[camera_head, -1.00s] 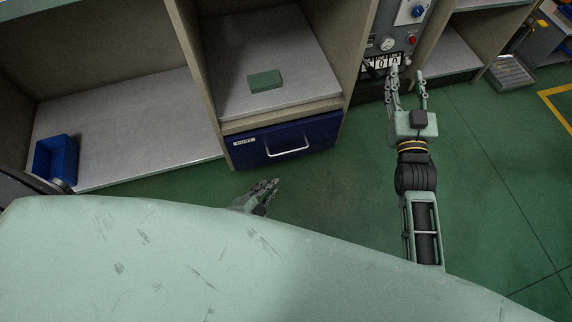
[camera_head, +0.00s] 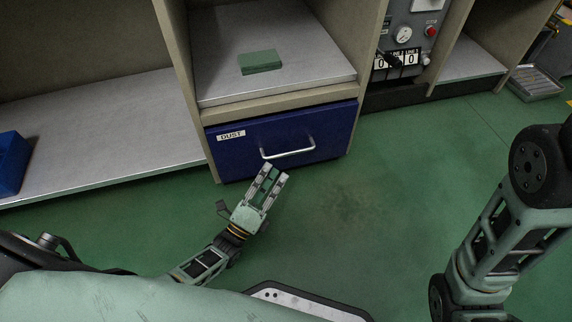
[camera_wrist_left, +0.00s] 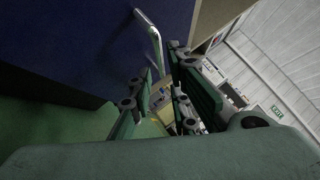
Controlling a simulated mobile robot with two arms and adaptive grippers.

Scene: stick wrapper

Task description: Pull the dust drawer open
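The dust drawer (camera_head: 235,160) is a dark blue front with a white DUST label, and it looks shut under the shelf. Its pale bar handle (camera_head: 288,153) runs across the front; the handle also shows in the left wrist view (camera_wrist_left: 149,27). My left gripper (camera_head: 273,174) is just below and in front of the handle, fingers pointing at it. In the left wrist view its fingers (camera_wrist_left: 163,68) are apart, with the handle's near end close to the tips. I see no grip on it; contact cannot be told. My right gripper is out of view.
A green block (camera_head: 261,62) lies on the shelf above the drawer. A grey control panel (camera_head: 408,35) stands to the right, and a blue bin (camera_head: 12,162) sits on the left shelf. The green floor (camera_head: 350,210) before the drawer is clear. My right arm is at the right edge.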

